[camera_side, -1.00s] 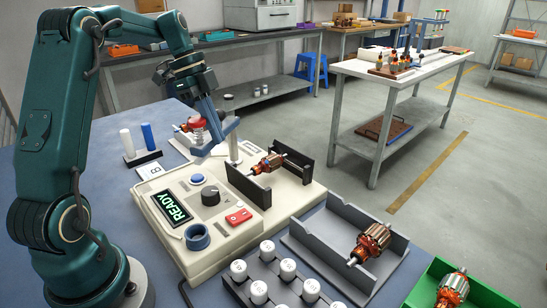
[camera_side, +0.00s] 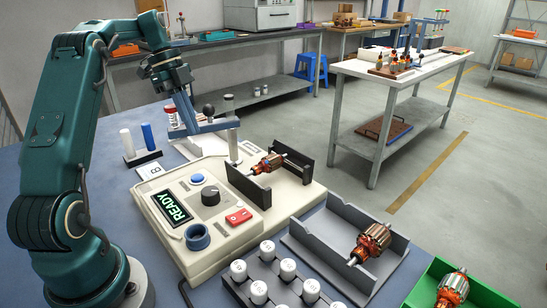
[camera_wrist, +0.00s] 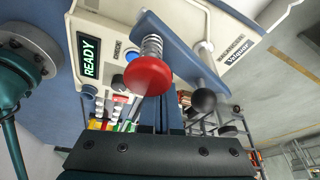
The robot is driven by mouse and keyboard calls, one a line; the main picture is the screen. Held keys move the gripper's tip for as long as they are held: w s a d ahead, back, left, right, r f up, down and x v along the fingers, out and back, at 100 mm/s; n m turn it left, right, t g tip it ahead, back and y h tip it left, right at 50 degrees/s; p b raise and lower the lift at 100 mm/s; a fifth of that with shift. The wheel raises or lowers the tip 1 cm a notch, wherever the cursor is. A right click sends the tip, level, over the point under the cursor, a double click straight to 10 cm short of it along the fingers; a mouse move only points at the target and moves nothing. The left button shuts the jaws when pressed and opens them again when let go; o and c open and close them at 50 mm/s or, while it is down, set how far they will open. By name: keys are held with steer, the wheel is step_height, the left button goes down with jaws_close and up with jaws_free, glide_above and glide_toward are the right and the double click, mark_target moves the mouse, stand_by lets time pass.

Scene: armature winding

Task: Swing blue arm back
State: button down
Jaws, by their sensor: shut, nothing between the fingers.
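The blue arm (camera_side: 205,128) sits on a metal post (camera_side: 233,146) at the back of the cream winding machine (camera_side: 243,200). It points left, away from the copper armature (camera_side: 268,163) between the black supports. The wrist view shows the blue arm (camera_wrist: 180,48) with a red knob (camera_wrist: 148,75) on a spring and a black ball knob (camera_wrist: 204,100). My gripper (camera_side: 193,130) is at the blue arm, left of the black ball; its shut fingers (camera_wrist: 163,113) show beside the knobs and hold nothing. Whether they touch the arm is unclear.
The machine's screen (camera_side: 179,208) reads READY. A rack with a white and a blue rod (camera_side: 147,136) stands left of the machine. A grey tray with another armature (camera_side: 371,243), white-capped cylinders (camera_side: 258,291) and a green bin (camera_side: 489,293) are at the front right.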

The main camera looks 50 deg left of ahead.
steer(key=shift+a, duration=0.35)
stand_by(0.3)
steer(key=shift+d, duration=0.1)
